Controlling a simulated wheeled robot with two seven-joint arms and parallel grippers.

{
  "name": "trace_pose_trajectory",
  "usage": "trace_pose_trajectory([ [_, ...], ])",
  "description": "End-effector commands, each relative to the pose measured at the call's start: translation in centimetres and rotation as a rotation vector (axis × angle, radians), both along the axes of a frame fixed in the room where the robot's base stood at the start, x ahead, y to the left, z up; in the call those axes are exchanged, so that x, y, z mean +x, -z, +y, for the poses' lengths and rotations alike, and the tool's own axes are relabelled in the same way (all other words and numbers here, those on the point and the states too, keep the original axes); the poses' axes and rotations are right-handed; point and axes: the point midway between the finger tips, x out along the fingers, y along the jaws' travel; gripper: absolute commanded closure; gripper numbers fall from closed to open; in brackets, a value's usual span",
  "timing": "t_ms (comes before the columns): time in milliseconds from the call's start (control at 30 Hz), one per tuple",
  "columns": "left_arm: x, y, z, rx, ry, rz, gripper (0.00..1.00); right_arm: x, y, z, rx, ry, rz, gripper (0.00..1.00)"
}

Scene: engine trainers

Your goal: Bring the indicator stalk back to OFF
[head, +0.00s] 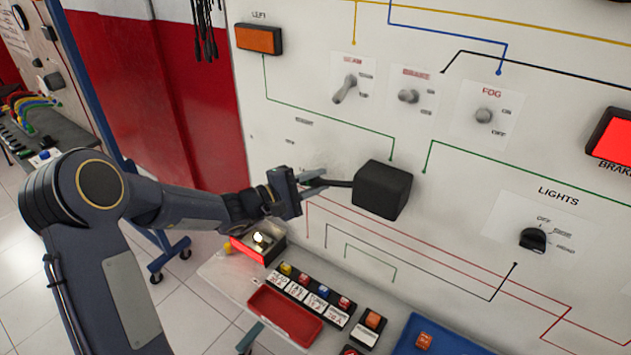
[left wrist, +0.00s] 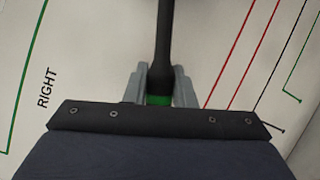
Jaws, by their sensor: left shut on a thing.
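The indicator stalk (head: 341,184) is a thin dark rod that sticks out to the left from a black box (head: 384,190) on the white panel. My left gripper (head: 322,181) is shut on the stalk's outer end. In the left wrist view the stalk (left wrist: 166,45) runs down between the two grey fingers (left wrist: 160,88), with a green band at its end. The word RIGHT is printed on the panel beside it. My arm and gripper hide part of the panel lettering around the stalk, and I cannot read an OFF mark there. My right gripper is not in view.
Above the box are toggle switches, including FOG (head: 485,116), and an orange LEFT lamp (head: 259,39). A LIGHTS knob (head: 533,239) is at the right. Below, a bench holds a red tray (head: 285,315), a row of labelled blocks and a blue tray (head: 440,340).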

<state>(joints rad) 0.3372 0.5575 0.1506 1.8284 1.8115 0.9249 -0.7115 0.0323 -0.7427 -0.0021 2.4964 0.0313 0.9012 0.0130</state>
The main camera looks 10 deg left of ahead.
Motion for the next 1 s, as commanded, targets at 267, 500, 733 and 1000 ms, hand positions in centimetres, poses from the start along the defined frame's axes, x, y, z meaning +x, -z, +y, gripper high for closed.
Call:
trace_pose_trajectory([
  [267,0.0,-0.1,0.1,0.023,0.001,-0.011,1.0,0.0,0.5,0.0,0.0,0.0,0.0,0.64],
  [500,0.2,-2.8,0.6,0.24,0.0,-0.094,1.0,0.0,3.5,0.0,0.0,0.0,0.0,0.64],
  [733,0.2,-4.2,0.7,0.333,0.0,-0.12,1.0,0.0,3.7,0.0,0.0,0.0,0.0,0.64],
  [1000,0.2,-4.2,0.7,0.331,0.0,-0.118,0.71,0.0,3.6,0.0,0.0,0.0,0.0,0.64],
])
